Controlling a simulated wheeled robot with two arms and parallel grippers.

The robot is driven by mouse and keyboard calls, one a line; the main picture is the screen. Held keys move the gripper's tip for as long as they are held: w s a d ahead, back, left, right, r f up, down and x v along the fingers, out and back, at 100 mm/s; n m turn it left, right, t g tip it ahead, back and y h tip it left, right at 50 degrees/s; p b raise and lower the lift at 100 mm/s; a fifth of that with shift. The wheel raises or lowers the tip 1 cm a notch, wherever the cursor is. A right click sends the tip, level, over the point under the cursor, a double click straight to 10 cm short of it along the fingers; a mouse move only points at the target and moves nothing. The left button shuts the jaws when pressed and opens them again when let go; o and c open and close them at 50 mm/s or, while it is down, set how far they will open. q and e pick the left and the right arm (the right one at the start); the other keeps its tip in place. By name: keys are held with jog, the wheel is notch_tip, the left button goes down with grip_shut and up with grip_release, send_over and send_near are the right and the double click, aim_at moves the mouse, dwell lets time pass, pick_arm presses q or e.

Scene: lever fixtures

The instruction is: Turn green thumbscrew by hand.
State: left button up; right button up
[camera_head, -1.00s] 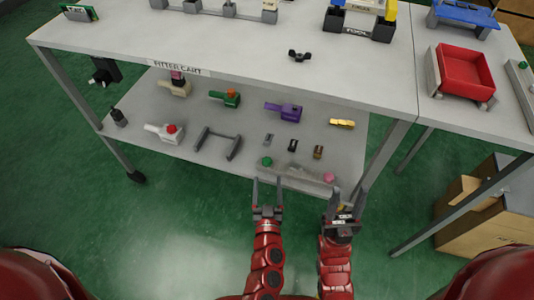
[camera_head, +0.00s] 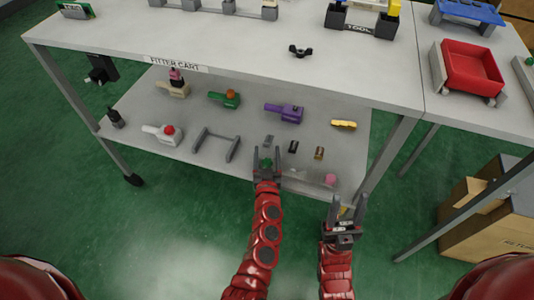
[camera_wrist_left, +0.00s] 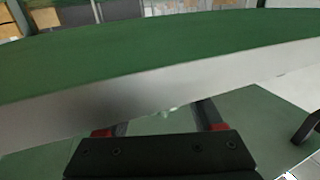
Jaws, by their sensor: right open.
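The green thumbscrew (camera_head: 266,162) is a small green knob at the left end of a grey fixture (camera_head: 304,177) on the front edge of the cart's lower shelf. My left gripper (camera_head: 268,153) is at it, its fingers apart on either side of the knob. I cannot tell whether they touch it. In the left wrist view the left gripper (camera_wrist_left: 165,118) shows spread fingers near a pale edge; the knob is not clear there. My right gripper (camera_head: 347,202) is open and empty, in front of the shelf to the right.
A pink knob (camera_head: 330,180) is at the fixture's right end. Small clips (camera_head: 293,147) lie behind the fixture, and a grey U-shaped bracket (camera_head: 215,145) is to the left. A cart leg (camera_head: 383,160) stands right of my right gripper.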

pick_arm(q)
grip_shut()
jog(key=shift+m+h, duration=0.3)
jog(key=shift+h, duration=0.2)
